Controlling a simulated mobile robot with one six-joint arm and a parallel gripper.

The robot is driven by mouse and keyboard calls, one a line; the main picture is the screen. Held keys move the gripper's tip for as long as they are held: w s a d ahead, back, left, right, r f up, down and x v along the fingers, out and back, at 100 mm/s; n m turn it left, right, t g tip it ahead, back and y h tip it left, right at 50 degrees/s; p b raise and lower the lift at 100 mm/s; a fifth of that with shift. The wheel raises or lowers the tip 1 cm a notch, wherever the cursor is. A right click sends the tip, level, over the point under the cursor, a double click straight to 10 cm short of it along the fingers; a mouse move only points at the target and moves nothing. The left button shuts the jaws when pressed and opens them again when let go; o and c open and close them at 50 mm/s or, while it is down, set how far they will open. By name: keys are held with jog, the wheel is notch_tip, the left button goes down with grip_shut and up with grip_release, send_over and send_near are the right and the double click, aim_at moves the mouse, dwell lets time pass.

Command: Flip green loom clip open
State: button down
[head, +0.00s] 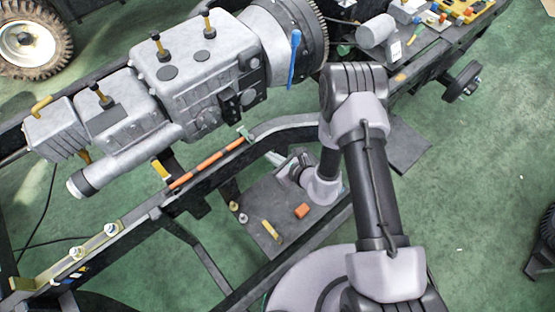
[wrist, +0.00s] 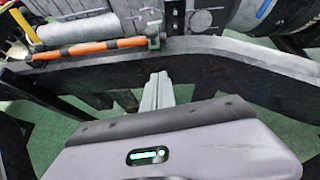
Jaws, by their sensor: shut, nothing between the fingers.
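The green loom clip (head: 246,135) is small and sits at the right end of the orange loom (head: 208,163) along the upper frame rail. In the wrist view the clip (wrist: 153,37) stands upright at the loom's right end (wrist: 100,47), above the dark rail. Whether its lid is open or closed is too small to tell. My gripper (wrist: 158,78) is shut and empty. In the wrist view its grey fingers lie below the clip, apart from it in the picture. In the head view my gripper (head: 272,157) is partly hidden by my wrist, to the lower right of the clip.
The dark chassis rail (wrist: 220,50) crosses the wrist view between clip and fingers. The grey gearbox (head: 195,75) with yellow-handled fittings lies behind the clip. A dark board (head: 262,200) below holds an orange block (head: 302,211) and a yellow piece (head: 271,230).

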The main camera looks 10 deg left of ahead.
aim_at(255, 142)
jog(key=w+a, duration=0.1)
jog(key=w+a+b, duration=0.1)
jog(key=a, duration=0.1)
jog(key=w+a, duration=0.1)
jog(key=a, duration=0.1)
jog(key=shift+w+r, duration=0.35)
jog(key=shift+r, duration=0.05)
